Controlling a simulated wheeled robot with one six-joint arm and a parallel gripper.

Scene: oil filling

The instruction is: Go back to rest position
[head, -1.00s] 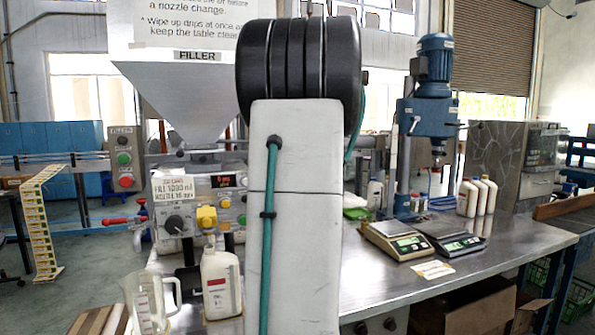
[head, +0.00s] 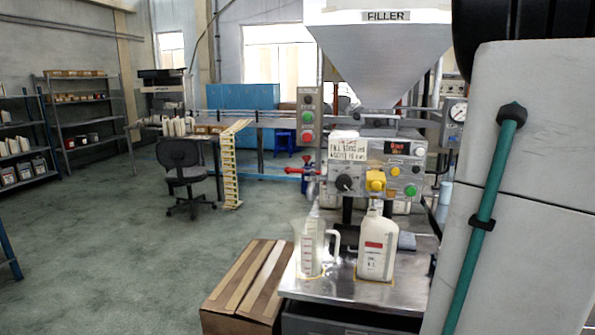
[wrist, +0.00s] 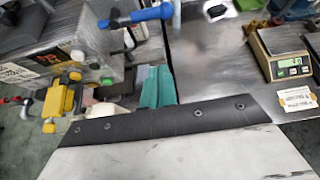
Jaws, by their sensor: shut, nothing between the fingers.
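My gripper (wrist: 156,84) shows in the wrist view as two teal fingers close together beyond a black bolted plate. It is shut and empty, above the bench area between the filler's front and a scale. In the head view my white arm fills the right side, and the gripper is out of sight. The filler (head: 383,60) stands with its hopper above a control panel. A clear measuring jug (head: 311,250) and a white bottle with a red label (head: 376,248) stand upright on the metal bench (head: 340,290) in front of it, apart from my gripper.
In the wrist view a digital scale (wrist: 287,62) stands on the bench at right, with a paper note (wrist: 294,99) near it. A chair (head: 183,175) stands farther back. The floor (head: 100,250) at left is largely clear.

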